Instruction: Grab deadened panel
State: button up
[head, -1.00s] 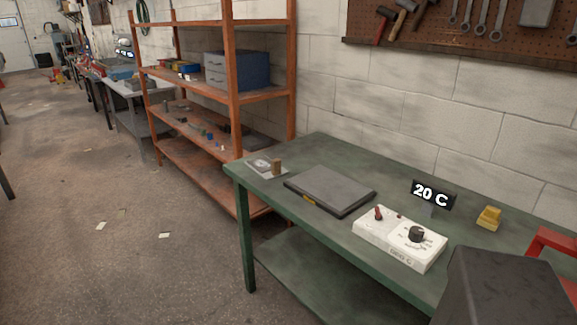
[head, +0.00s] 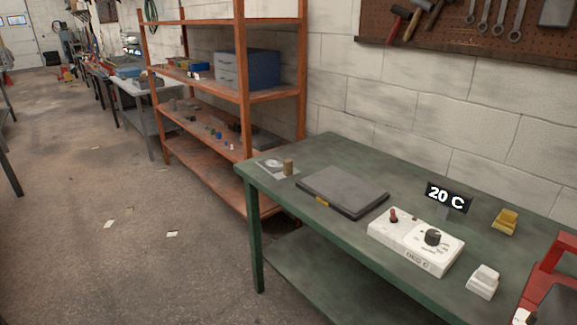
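No panel is marked as deadened. A flat dark grey slab (head: 342,188) with a small yellow mark on its front edge lies on the green bench (head: 330,149). A small pale plate (head: 268,163) with a brown cylinder (head: 288,167) at its right end lies near the bench's far left corner. I cannot tell whether either is the deadened panel. My gripper is not in view.
A white control box (head: 416,240) with a dial, a "20 C" display (head: 447,197), a yellow block (head: 505,222) and a white stepped block (head: 482,281) stand on the bench. A red frame (head: 553,262) is at right. Orange shelves (head: 243,110) stand behind; the floor at left is mostly clear.

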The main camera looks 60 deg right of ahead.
aim_at(279, 168)
jog(key=u, duration=0.05)
jog(key=i, duration=1)
jog(key=z, duration=0.05)
